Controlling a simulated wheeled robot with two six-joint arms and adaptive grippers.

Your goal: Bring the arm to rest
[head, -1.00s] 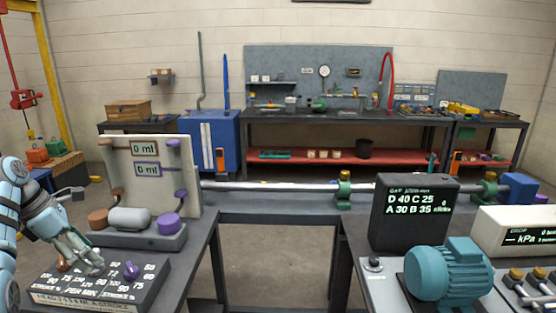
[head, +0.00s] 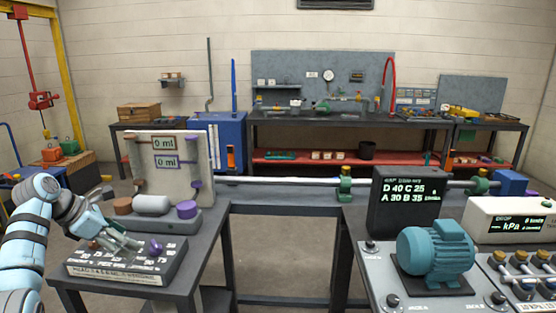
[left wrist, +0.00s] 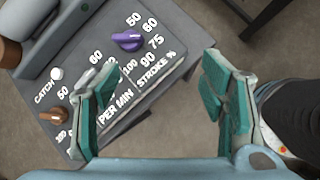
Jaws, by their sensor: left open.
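My left gripper (head: 122,238) is at the lower left of the head view, over the dark dial box (head: 125,268). In the left wrist view it is open (left wrist: 157,82), with nothing between its teal pads. Its left finger covers part of the dial box there; its right finger shows against the floor. My right arm and gripper do not show.
Behind the dial box stands a pump stand (head: 172,165) with two "0 ml" displays. A teal motor (head: 436,253) and a black display box (head: 404,200) occupy the right table. Between the tables is an open gap. A workbench (head: 340,118) lines the back wall.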

